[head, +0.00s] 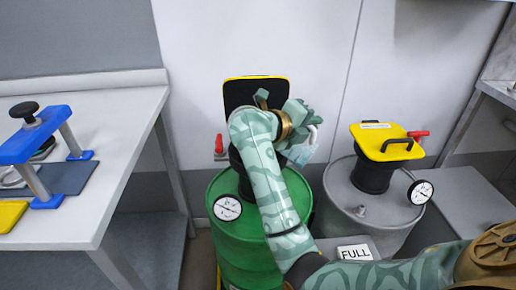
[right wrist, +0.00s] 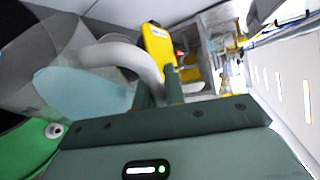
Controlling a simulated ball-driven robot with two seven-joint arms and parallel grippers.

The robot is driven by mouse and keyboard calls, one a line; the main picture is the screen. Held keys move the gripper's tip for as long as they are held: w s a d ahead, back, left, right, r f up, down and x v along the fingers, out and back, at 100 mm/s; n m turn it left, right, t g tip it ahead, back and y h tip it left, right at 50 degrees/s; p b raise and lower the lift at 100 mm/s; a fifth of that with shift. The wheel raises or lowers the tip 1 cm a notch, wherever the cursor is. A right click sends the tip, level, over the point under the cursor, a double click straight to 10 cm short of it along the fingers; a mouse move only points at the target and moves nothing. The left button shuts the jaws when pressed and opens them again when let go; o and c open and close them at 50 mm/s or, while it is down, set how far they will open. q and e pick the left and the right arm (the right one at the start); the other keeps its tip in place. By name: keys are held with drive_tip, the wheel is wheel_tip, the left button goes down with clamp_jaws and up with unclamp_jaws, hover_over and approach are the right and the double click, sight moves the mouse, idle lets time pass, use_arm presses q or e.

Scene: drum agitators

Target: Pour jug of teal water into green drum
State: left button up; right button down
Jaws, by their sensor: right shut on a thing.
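The green drum (head: 235,262) stands in the middle of the head view, with a black neck on top and its yellow-edged black lid (head: 238,92) standing open. My right gripper (head: 303,121) is above the drum's right side, shut on the white handle (right wrist: 128,53) of a clear jug (head: 301,151). The jug hangs beside the neck, partly hidden by my arm. In the right wrist view the jug holds teal water (right wrist: 85,92) and looks tilted toward a dark opening at the left edge. I cannot tell whether water is flowing. My left gripper is not in view.
A grey drum (head: 352,205) with a shut yellow lid (head: 385,142) stands to the right. A FULL sign (head: 354,252) sits between the drums in front. A white table (head: 120,130) with a blue press (head: 38,140) is at left. A wall stands close behind.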

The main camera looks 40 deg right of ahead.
drive_tip(key=shift+w+r, duration=0.1)
drive_tip(key=shift+w, duration=0.2)
drive_tip(key=shift+a, duration=0.1)
drive_tip(key=shift+w+n, duration=0.3)
drive_tip(key=shift+a, duration=0.1)
drive_tip(key=shift+w, duration=0.2)
drive_tip(key=shift+w+a, duration=0.1)
drive_tip(key=shift+w, duration=0.1)
drive_tip(key=shift+w+a+n+g+h+p, duration=0.2)
drive_tip(key=shift+w+n+g+h+p, duration=0.15)
drive_tip(key=shift+w, duration=0.25)
drive_tip(key=shift+w+a+r+n+g+p, duration=0.25)
drive_tip(key=shift+w+r+n+p, duration=0.25)
drive_tip(key=shift+p, duration=0.15)
